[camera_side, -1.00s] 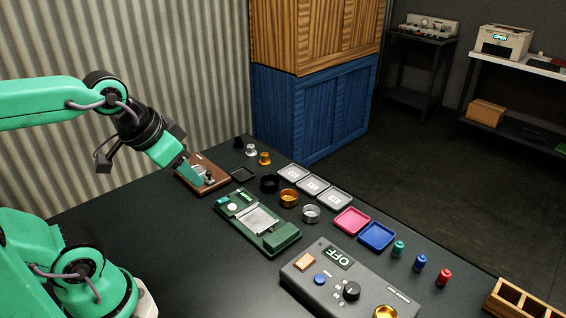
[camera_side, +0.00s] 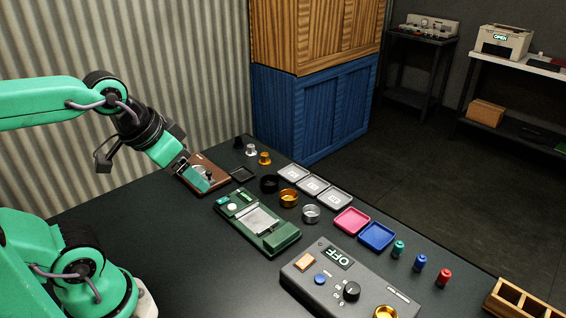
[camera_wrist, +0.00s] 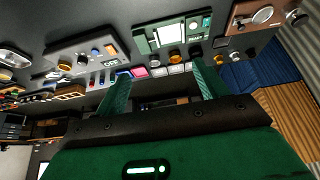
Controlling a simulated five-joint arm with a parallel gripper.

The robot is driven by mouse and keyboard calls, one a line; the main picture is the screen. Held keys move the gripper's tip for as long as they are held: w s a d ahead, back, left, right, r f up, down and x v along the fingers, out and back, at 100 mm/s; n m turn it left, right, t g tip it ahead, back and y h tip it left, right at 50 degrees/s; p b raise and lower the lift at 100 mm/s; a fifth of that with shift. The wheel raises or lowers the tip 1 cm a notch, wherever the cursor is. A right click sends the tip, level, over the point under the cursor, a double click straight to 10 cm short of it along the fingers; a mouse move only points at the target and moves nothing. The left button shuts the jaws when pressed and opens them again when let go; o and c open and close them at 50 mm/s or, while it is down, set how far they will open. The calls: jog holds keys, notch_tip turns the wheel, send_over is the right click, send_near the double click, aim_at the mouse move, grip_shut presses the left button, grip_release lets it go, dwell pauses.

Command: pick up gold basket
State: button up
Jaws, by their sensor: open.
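The gold basket (camera_side: 288,198) is a small round cup on the dark table, between a black cup (camera_side: 269,183) and a silver cup (camera_side: 310,213). In the wrist view a small gold cup that looks like it (camera_wrist: 174,54) shows beyond the fingers. My gripper (camera_side: 193,173) is open and empty, in front of or over the brown board (camera_side: 217,184) at the table's far left. It is well to the left of the basket and apart from it. In the wrist view the two green fingers of my gripper (camera_wrist: 160,78) stand wide apart with nothing between them.
A green scale-like device (camera_side: 262,232) lies in front of the cups. Grey trays (camera_side: 312,185) lie behind them, with pink (camera_side: 351,220) and blue (camera_side: 377,236) trays to the right. A grey control box (camera_side: 345,285) stands at the front. The left front table is clear.

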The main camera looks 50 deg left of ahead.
jog(key=shift+w, duration=0.1)
jog(key=n+g, duration=0.6)
jog(key=n, duration=0.2)
send_over(288, 193)
jog(key=s+d, duration=0.2)
notch_tip(288, 193, down, 17)
jog(key=shift+w+a+r, duration=0.15)
jog(key=shift+w, duration=0.1)
jog(key=shift+f, duration=3.9)
